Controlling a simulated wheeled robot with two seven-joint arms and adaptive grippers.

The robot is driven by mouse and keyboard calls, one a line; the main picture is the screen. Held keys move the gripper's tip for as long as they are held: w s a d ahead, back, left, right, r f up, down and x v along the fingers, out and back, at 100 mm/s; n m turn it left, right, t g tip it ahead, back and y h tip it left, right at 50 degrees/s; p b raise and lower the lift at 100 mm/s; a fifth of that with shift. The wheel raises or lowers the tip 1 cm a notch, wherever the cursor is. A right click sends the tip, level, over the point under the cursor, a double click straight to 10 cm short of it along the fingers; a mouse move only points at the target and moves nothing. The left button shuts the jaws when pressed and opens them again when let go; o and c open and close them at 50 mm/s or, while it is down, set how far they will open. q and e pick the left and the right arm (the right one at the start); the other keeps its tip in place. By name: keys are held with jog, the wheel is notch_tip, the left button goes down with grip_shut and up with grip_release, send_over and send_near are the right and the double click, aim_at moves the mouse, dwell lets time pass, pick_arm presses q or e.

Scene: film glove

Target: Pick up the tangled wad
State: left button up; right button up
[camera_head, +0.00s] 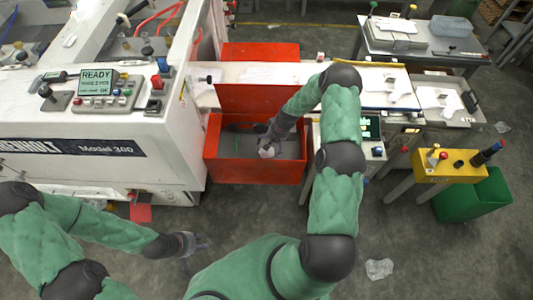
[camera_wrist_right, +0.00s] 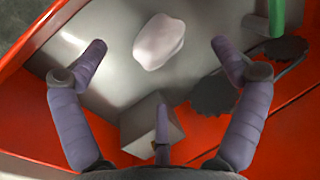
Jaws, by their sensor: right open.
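A pale, crumpled wad (camera_head: 267,152) lies on the grey floor of an open red bin (camera_head: 253,172). In the right wrist view the wad (camera_wrist_right: 160,41) is a whitish lump ahead of the fingers. My right gripper (camera_head: 266,137) reaches down into the bin, just above the wad. Its purple-grey fingers (camera_wrist_right: 160,46) are spread wide on either side of the wad, with nothing between them; whether any finger touches it cannot be told. My left gripper (camera_head: 196,250) is empty with fingers apart, low in front of the white machine.
In the wrist view, a grey block (camera_wrist_right: 143,126), a dark toothed disc (camera_wrist_right: 215,95) and a green piece (camera_wrist_right: 277,18) lie near the fingers. The white machine (camera_head: 180,130) borders the bin's left. A clear crumpled film (camera_head: 379,268) lies on open floor at right.

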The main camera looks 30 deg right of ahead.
jog(key=shift+d+b+x, duration=0.1)
jog(key=shift+b+x, duration=0.15)
jog(key=shift+x, duration=1.4)
jog(key=shift+d+b+x, duration=0.15)
jog(key=shift+b+x, duration=0.05)
jog(key=shift+x, duration=1.4)
jog(key=shift+s+f, duration=0.1)
jog(key=c, duration=1)
